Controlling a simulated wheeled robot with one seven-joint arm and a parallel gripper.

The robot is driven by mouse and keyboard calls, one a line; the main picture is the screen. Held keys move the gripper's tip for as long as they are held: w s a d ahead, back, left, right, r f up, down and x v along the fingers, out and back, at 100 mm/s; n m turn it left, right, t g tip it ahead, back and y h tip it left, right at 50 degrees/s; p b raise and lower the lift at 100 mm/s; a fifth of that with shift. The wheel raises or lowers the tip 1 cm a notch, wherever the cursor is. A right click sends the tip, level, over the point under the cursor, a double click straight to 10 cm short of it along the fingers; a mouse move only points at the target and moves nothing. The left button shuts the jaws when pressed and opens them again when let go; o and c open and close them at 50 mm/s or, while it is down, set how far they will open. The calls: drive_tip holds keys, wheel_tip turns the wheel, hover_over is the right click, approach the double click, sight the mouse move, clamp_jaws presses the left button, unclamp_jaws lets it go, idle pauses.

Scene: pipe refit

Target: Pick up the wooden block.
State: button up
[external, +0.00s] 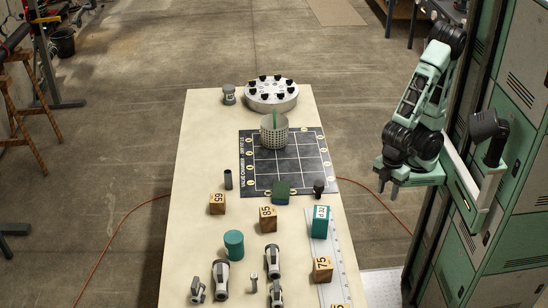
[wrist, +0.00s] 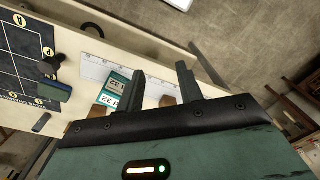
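Several wooden blocks with printed numbers stand on the long table. One (external: 217,204) is at the left, one marked 85 (external: 267,219) is near the middle, and one marked 75 (external: 322,269) sits on the white ruler strip (external: 343,256). Another (external: 340,306) is cut off at the bottom edge. My gripper (external: 391,188) is open and empty, raised beyond the table's right side and apart from all blocks. In the wrist view its two fingers (wrist: 160,72) are spread. A wooden block (wrist: 168,101) shows partly behind them; which one is unclear.
A teal block (external: 320,222) and teal cylinder (external: 234,245) stand near the wooden blocks. Grey pipe fittings (external: 221,275) are in front. Behind are a dark grid mat (external: 262,178), a perforated cup (external: 274,131) and a round holder (external: 270,103). Green cabinets (external: 520,165) stand at right.

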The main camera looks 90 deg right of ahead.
idle(0.3)
drive_tip(key=o, duration=0.8)
drive_tip(key=shift+o, duration=0.2)
